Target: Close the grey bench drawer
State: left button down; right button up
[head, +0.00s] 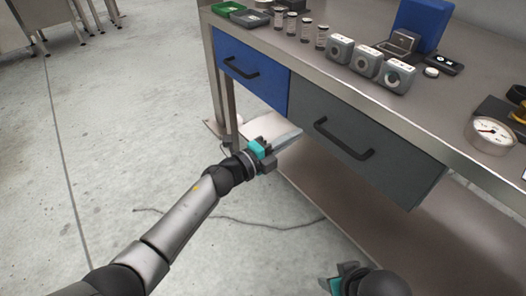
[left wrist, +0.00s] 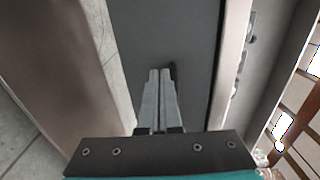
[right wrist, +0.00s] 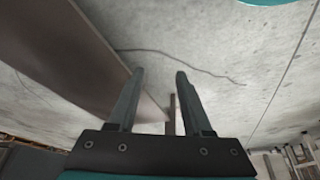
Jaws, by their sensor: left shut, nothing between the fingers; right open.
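The grey bench drawer (head: 308,107) is under the bench top, right of the blue drawer, with a black bar handle (head: 343,140) on its front. Its front looks flush or nearly flush with the bench; I cannot tell whether a small gap is left. My left gripper (head: 297,133) is shut and empty, its fingers pointing at the grey front, left of the handle in the head view. In the left wrist view the shut fingertips (left wrist: 160,73) cover part of the dark handle against the grey front (left wrist: 180,30); contact is unclear. My right gripper (right wrist: 160,72) is open and empty, low over the floor.
The blue drawer (head: 262,85) has its own black handle. A lower shelf (head: 330,195) runs beneath. A cable (head: 230,218) lies on open concrete floor.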

pick_arm(q)
jog(key=p+v, duration=0.2)
jog(key=v, duration=0.5)
jog(key=shift+s+a, duration=0.2)
jog(key=shift+a, duration=0.1)
pick_arm(e)
jog(key=shift+g, duration=0.4)
jog(key=f, duration=0.2)
jog(key=s+f, duration=0.1)
jog(key=f, duration=0.2)
jog(key=shift+d+f, duration=0.1)
jog(key=shift+f, duration=0.05)
pick_arm(q)
jog(key=shift+f, duration=0.1)
